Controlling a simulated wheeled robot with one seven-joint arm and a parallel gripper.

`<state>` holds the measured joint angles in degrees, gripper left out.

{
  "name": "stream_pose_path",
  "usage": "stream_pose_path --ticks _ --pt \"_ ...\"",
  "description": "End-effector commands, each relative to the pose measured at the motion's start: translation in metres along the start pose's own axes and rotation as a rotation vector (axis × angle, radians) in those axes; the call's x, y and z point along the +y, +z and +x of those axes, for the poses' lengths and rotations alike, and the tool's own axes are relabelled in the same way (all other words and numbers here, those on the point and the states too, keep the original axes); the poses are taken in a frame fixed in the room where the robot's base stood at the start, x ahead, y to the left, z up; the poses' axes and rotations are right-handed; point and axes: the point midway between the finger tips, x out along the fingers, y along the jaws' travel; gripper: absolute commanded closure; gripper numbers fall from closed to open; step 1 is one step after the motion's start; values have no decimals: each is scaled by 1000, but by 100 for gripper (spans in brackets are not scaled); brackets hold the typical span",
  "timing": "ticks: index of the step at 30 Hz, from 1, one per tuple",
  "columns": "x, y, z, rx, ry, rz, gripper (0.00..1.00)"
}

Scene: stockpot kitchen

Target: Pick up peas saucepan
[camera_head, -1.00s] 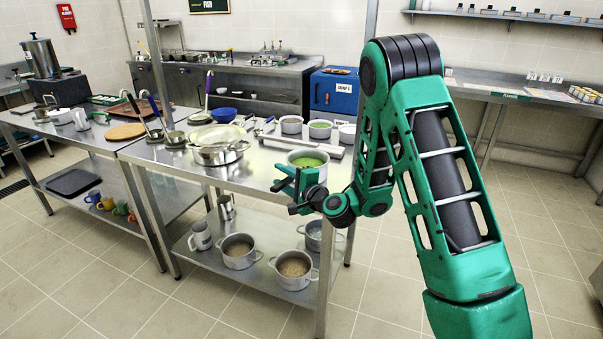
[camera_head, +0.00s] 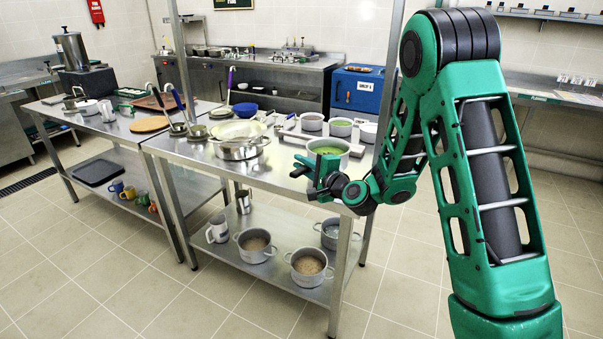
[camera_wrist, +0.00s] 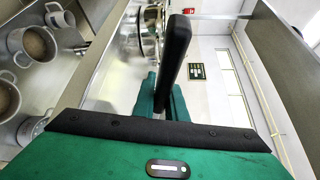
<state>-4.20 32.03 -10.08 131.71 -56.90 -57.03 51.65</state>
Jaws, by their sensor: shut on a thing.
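The peas saucepan (camera_head: 328,149), a grey pan with bright green contents, is level at the near right end of the steel table (camera_head: 185,150). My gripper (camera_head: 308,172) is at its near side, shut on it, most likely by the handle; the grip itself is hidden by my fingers. I cannot tell whether the pan's base is clear of the tabletop. In the wrist view, a dark finger (camera_wrist: 174,62) stands up in the middle, and the saucepan cannot be made out.
Behind it stand another pan with green contents (camera_head: 341,127), a pale-filled pan (camera_head: 311,121) and a white one (camera_head: 368,132). A wide steel pot (camera_head: 240,150) stands to the left. Several pots, such as this brown-filled one (camera_head: 308,266), are on the lower shelf. The floor in front is clear.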

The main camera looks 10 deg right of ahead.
Motion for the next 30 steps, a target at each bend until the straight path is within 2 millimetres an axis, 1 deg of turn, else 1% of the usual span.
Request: stream_pose_path --ticks 1,3,9,16,24,30 --pt "-11 4 -1 -2 -8 -4 100" --pt "-13 20 -5 -5 -5 -3 100" --pt "-26 56 -15 -6 -8 -5 100" --pt "-37 89 -24 -8 -5 -4 100" --pt "-46 114 -31 -5 -4 -3 100" --pt "-49 122 -33 -3 -4 -3 100"
